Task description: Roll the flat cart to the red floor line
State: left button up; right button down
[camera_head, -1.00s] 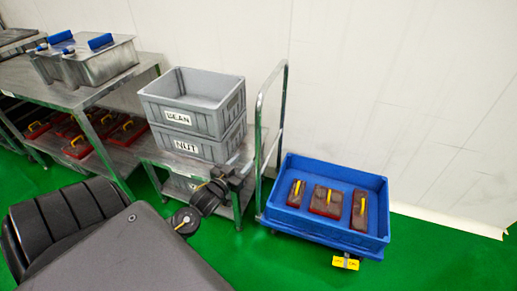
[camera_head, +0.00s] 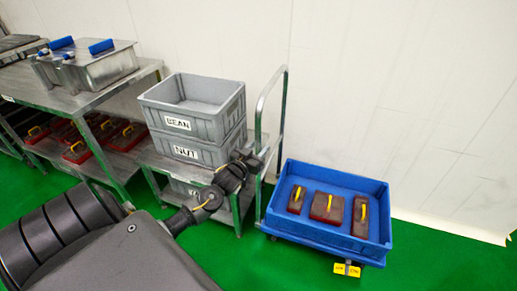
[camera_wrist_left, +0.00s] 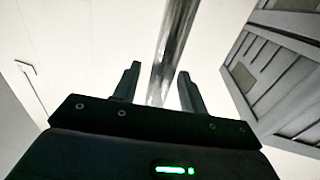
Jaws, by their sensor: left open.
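The flat cart carries a blue tray (camera_head: 376,186) and has a tall metal push handle (camera_head: 260,108) at its left end. My left gripper (camera_head: 258,157) is at the handle's near upright. In the left wrist view the left gripper (camera_wrist_left: 158,80) is open, and the shiny handle bar (camera_wrist_left: 172,45) shows between its two fingers. I cannot tell whether they touch it. The cart's deck and wheels are mostly hidden under the tray. No red floor line shows. My right gripper is not in view.
Several dark red blocks with yellow handles lie in the tray, including a middle one (camera_head: 327,207). Grey BEAN (camera_head: 190,123) and NUT crates stand on a metal stand (camera_head: 160,160) just left of the handle. A white wall (camera_head: 400,90) runs behind. Green floor (camera_head: 430,265) is clear at the right.

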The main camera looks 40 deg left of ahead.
pick_arm(q)
jog(key=shift+w, duration=0.15)
jog(key=shift+c, duration=0.3)
grip_shut()
